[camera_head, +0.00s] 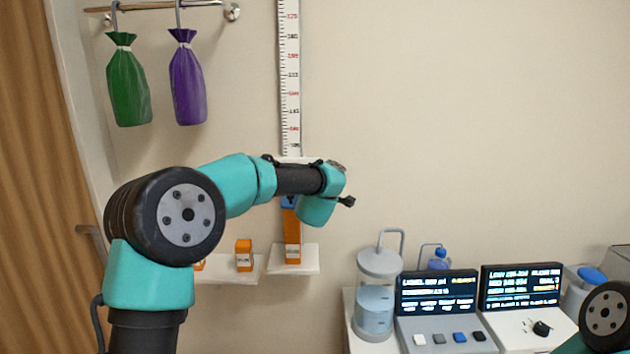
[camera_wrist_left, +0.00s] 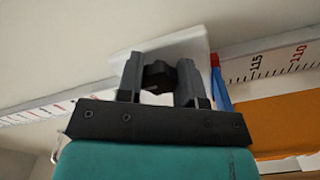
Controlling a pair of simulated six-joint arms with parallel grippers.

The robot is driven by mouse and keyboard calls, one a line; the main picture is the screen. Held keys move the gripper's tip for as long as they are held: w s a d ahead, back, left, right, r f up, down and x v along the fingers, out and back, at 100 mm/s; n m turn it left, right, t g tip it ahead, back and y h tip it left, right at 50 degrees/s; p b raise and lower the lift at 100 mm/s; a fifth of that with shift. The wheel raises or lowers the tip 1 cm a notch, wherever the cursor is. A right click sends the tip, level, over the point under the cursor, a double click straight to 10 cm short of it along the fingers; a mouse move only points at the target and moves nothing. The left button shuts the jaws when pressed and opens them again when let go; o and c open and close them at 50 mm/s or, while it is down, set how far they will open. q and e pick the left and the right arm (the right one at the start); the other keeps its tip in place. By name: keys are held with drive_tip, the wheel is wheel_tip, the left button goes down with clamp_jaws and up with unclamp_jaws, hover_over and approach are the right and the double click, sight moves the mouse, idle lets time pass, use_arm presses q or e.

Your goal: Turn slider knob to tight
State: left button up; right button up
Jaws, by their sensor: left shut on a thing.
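A white slider plate (camera_wrist_left: 195,42) sits on the tall wall ruler (camera_head: 289,80), which also runs across the left wrist view (camera_wrist_left: 275,65). A small dark knob (camera_wrist_left: 158,74) stands out from the plate. My left gripper (camera_wrist_left: 160,80) has its two fingers on either side of the knob and is shut on it. In the head view my left wrist hides the knob and fingers, and only a bit of the plate shows above it. No tight or loose marking can be read. My right gripper is out of view.
An orange box-like bottle (camera_head: 292,232) with a blue top stands on a small wall shelf (camera_head: 293,263) just below my wrist. Green (camera_head: 127,85) and purple (camera_head: 187,80) bags hang at upper left. Consoles with screens (camera_head: 437,292) and a clear canister (camera_head: 374,312) stand at lower right.

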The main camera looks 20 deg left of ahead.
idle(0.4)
use_arm(q)
drive_tip(key=o, duration=0.9)
drive_tip(key=shift+s, duration=0.15)
drive_tip(key=v, duration=1.7)
drive_tip(key=shift+s, duration=0.15)
